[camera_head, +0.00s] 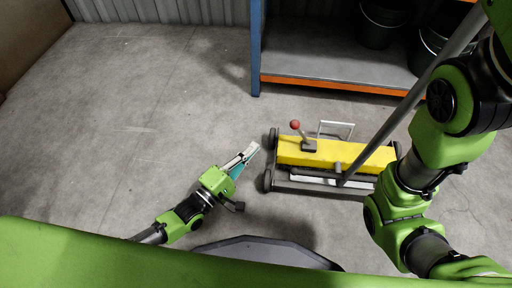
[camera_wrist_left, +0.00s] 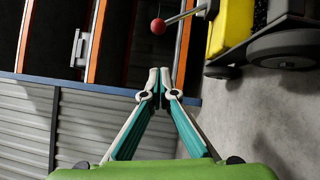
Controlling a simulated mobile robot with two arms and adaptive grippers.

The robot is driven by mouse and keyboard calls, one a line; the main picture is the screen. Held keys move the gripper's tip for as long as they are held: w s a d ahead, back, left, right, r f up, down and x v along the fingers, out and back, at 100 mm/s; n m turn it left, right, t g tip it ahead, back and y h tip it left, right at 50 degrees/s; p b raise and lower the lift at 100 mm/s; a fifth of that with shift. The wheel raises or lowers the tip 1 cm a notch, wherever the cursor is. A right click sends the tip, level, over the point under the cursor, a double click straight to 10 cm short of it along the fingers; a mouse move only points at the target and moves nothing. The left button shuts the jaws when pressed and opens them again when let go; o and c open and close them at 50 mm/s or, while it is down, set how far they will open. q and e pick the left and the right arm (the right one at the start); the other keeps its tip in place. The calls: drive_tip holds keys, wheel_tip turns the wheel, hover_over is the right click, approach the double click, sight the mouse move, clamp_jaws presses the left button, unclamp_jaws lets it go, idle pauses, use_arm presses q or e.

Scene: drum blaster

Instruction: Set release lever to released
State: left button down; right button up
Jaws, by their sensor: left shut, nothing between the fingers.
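The release lever (camera_head: 303,136) is a thin rod with a red ball knob (camera_head: 295,125). It stands on the left end of a yellow wheeled unit (camera_head: 345,153) and leans up and to the left in the head view. In the left wrist view the red knob (camera_wrist_left: 158,26) shows just beyond the fingertips, with the yellow body (camera_wrist_left: 232,25) at the right. My left gripper (camera_head: 254,146) is shut and empty, to the left of the unit and apart from the lever. Its closed tips (camera_wrist_left: 159,82) meet in the wrist view. My right gripper is out of view.
A long grey handle (camera_head: 412,98) rises from the unit to the upper right, near my right arm. Behind stands a shelf with an orange edge (camera_head: 330,84) and a blue post (camera_head: 256,50), holding dark bins (camera_head: 378,28). The floor at left is clear.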

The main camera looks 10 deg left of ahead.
sight(301, 134)
use_arm(q)
drive_tip(key=w+d+r+b, duration=0.1)
drive_tip(key=w+d, duration=0.6)
drive_tip(key=d, duration=0.1)
drive_tip(key=shift+r+b, duration=0.3)
drive_tip(key=shift+b, duration=0.1)
